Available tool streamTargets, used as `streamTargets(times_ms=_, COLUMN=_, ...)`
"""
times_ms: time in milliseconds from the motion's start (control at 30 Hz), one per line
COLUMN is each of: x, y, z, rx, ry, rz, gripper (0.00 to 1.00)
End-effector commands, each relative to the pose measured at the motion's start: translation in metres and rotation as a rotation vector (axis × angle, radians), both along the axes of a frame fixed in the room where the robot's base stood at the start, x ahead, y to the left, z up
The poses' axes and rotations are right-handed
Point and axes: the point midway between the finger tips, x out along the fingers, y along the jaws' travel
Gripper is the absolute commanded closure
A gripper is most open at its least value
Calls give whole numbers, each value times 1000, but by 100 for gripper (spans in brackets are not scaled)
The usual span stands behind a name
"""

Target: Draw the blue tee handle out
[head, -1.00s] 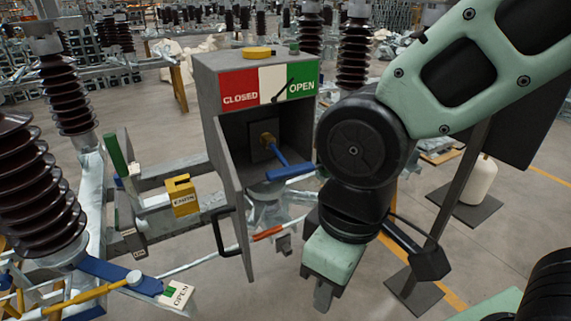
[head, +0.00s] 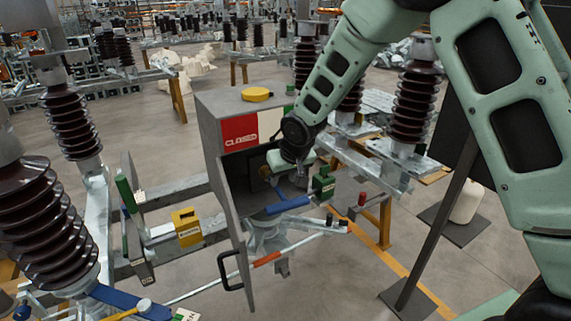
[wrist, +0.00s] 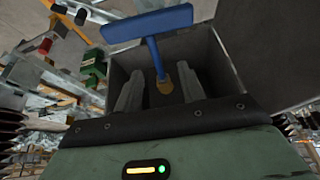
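The blue tee handle (head: 288,206) sticks out of the open front of the grey box (head: 212,130), its crossbar toward the camera. In the wrist view the handle's crossbar (wrist: 147,23) is at the top, and its blue shaft runs down to a brass socket (wrist: 163,87) inside the box. My gripper (head: 301,178) is at the box opening, just above the crossbar in the head view. In the wrist view my gripper (wrist: 160,88) is open, with one finger on each side of the shaft and socket and a visible gap to both. My wrist partly hides the box interior.
The open box door (head: 229,215) with a black pull stands at the left of the opening. A green block (head: 323,183) is close to my gripper's right. A yellow block (head: 187,227) is on the frame at left. Ribbed brown insulators (head: 42,230) stand around.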

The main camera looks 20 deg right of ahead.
Motion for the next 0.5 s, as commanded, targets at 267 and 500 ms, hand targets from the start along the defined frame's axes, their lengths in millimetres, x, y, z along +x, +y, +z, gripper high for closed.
streamTargets(times_ms=267, x=21, y=-7, z=-28, rx=2, ry=-15, rz=-16, gripper=60)
streamTargets(times_ms=500, x=38, y=-4, z=-65, rx=1, ry=-15, rz=-15, gripper=60)
